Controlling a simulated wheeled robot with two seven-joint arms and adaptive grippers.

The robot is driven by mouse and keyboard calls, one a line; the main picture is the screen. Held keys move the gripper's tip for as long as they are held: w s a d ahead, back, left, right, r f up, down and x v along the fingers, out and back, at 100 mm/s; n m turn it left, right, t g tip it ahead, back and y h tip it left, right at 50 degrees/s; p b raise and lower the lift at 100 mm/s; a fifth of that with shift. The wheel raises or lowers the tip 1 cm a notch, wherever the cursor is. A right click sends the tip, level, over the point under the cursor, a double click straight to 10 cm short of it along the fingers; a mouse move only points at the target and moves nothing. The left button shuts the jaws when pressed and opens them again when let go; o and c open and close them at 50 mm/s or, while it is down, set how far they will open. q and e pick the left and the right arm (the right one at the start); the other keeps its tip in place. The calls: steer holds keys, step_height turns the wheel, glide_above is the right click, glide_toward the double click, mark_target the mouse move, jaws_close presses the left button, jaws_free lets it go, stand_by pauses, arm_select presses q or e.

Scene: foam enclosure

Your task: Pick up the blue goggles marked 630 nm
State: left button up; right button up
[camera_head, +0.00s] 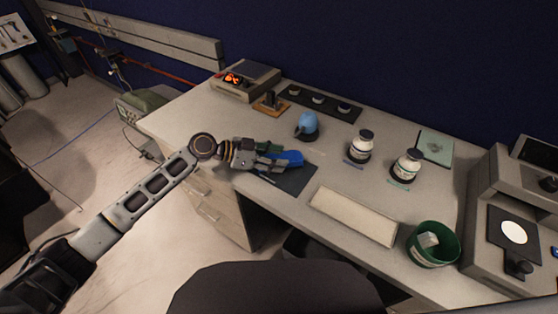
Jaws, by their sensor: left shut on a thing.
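The blue goggles (291,157) are over a dark mat (297,181) near the front left of the desk. My left gripper (274,158) reaches in from the left and is shut on the goggles, with its fingers covering their left part. I cannot read any marking on them at this size. Whether the goggles touch the mat or are held just above it, I cannot tell. My right gripper is not in view.
A light blue rounded object (308,122) stands behind the goggles.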

arm_select(q)
steer(key=shift+r, duration=0.1)
steer(key=shift+r, duration=0.5)
step_height(320, 180, up, 8)
steer(key=shift+f, duration=0.15)
steer(key=shift+r+b, duration=0.3)
steer(key=shift+r, duration=0.25)
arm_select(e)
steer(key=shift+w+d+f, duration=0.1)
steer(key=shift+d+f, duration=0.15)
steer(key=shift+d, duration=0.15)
